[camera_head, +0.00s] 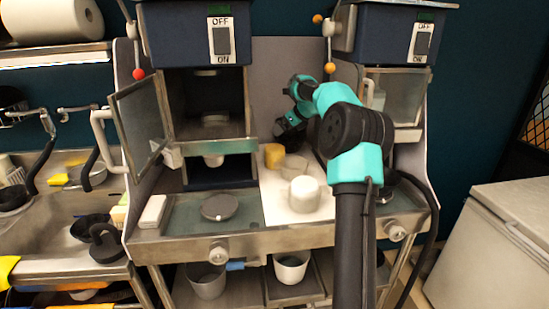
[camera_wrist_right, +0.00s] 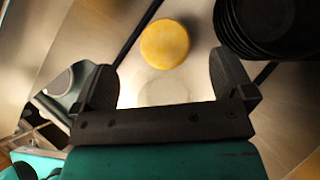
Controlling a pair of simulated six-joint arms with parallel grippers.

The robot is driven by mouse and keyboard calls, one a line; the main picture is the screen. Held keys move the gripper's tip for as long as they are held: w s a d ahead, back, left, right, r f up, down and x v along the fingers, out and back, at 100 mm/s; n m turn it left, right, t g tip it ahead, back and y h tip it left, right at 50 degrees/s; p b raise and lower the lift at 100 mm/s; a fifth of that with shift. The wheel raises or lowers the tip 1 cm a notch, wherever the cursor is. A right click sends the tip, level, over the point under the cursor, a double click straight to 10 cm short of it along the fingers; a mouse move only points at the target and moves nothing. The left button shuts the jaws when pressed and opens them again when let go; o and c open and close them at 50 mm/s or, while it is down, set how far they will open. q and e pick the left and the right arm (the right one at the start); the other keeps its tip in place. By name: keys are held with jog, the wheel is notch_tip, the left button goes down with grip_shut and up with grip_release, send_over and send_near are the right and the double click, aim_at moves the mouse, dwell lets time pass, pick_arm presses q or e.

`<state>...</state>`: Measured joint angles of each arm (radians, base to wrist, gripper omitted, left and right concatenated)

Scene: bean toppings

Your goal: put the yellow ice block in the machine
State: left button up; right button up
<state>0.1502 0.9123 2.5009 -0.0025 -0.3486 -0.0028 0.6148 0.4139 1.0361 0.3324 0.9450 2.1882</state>
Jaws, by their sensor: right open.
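The yellow ice block (camera_head: 274,155) stands on the white middle panel of the counter, right of the left machine. In the right wrist view it is a round yellow disc (camera_wrist_right: 165,44) just beyond my open fingers, not between them. My right gripper (camera_wrist_right: 165,76) is open and empty. In the head view my right gripper (camera_head: 288,130) is dark and partly hidden by its own arm, close behind and above the yellow block. The left machine (camera_head: 192,40) has its glass door (camera_head: 138,115) swung open and its chamber exposed. My left gripper is not in view.
A clear block (camera_head: 293,167) and a white cylinder (camera_head: 304,193) stand close to the yellow block. A grey round lid (camera_head: 220,207) lies in front of the left machine. A second machine (camera_head: 393,35) stands at right. Stacked black bowls (camera_wrist_right: 265,25) are near my right finger.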

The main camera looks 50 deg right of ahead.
send_near(274, 147)
jog(key=x, duration=0.3)
jog(key=shift+w+f, duration=0.15)
jog(key=shift+f, duration=0.2)
jog(key=shift+w, duration=0.1)
jog(key=shift+x, duration=3.1)
jog(key=c, duration=0.9)
jog(key=shift+c, duration=0.6)
jog(key=shift+r, duration=0.1)
